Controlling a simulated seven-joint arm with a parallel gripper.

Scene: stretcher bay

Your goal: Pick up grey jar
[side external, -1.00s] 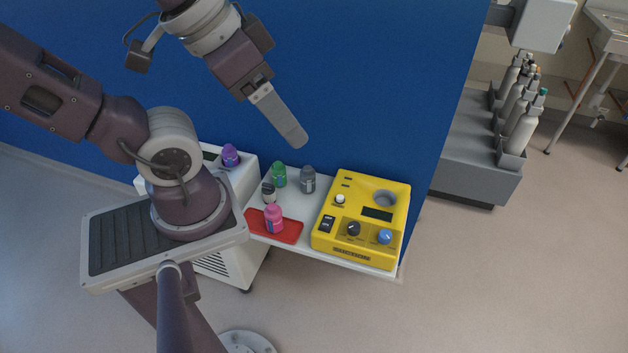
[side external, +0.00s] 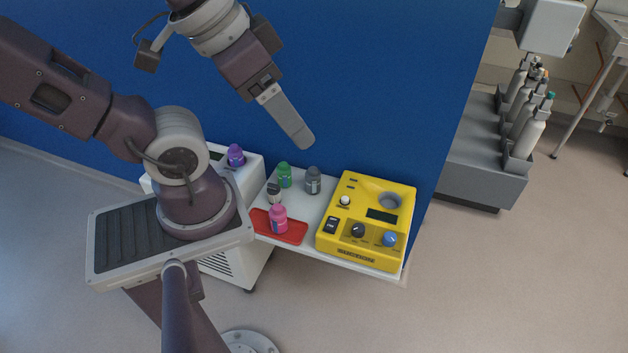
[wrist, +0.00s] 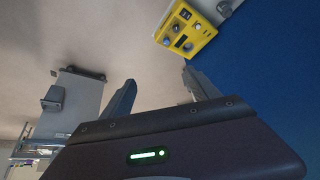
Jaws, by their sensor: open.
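The grey jar (side external: 313,181) stands upright on the white shelf, to the left of the yellow device, in the side view. My gripper (side external: 304,140) is above and behind the shelf near the blue wall, apart from the jar. In the side view its fingers overlap, so the gap is hidden. In the wrist view my gripper (wrist: 158,76) shows two fingers spread apart with nothing between them.
Left of the grey jar stand a green jar (side external: 284,175), a small jar with a dark cap (side external: 274,194) and a pink jar (side external: 279,220) at a red tray (side external: 295,234). A purple jar (side external: 236,155) stands farther left. The yellow device (side external: 340,238) fills the shelf's right.

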